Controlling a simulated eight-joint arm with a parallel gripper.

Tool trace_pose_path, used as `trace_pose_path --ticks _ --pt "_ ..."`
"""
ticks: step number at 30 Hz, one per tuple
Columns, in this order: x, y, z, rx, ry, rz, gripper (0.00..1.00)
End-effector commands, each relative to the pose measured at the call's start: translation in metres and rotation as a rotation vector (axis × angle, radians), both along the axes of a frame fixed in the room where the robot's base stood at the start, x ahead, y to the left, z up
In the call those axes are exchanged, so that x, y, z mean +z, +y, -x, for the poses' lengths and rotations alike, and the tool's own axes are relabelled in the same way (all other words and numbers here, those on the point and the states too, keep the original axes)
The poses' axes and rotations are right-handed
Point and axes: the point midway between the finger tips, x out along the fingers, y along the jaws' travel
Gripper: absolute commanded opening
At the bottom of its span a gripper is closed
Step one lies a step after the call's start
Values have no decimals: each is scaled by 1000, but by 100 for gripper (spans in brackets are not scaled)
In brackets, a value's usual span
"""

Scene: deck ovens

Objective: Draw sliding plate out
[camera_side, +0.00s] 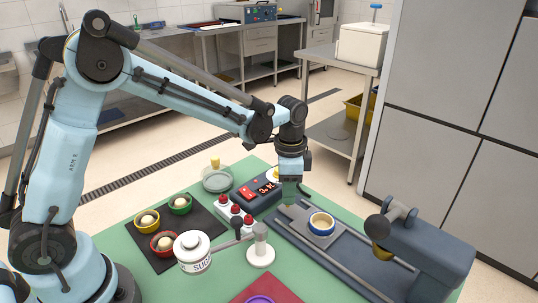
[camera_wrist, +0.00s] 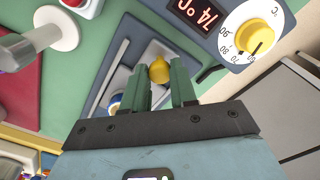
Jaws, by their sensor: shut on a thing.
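The sliding plate (camera_side: 345,246) is a flat grey plate in a long dark base on the green table. A blue-rimmed cup (camera_side: 321,223) with pale filling stands on it; part of it shows in the wrist view (camera_wrist: 115,103). In the wrist view, the green fingers of my gripper (camera_wrist: 166,82) are shut on a yellow knob (camera_wrist: 158,70) at the plate's end. The fingers hide part of the knob and plate. The knob is hidden in the side view.
A blue-grey machine body (camera_side: 425,255) stands over the base's right end. A controller (camera_side: 257,190) with red display and dial sits close behind my gripper.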

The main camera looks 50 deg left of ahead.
Motion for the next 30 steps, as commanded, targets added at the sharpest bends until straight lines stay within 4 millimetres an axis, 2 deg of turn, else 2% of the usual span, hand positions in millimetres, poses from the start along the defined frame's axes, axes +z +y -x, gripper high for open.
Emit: trace_pose_path --ticks 1,8,9,13,23,26,30 --pt "0 6 -1 5 -2 -9 0" --pt "0 7 -1 8 -1 -13 0" --pt "0 7 -1 8 -1 -12 31" --pt "0 6 0 8 -1 -11 51" --pt "1 4 0 5 0 -7 53" --pt "8 4 0 4 0 -7 53" --pt "28 4 0 4 0 -7 53"
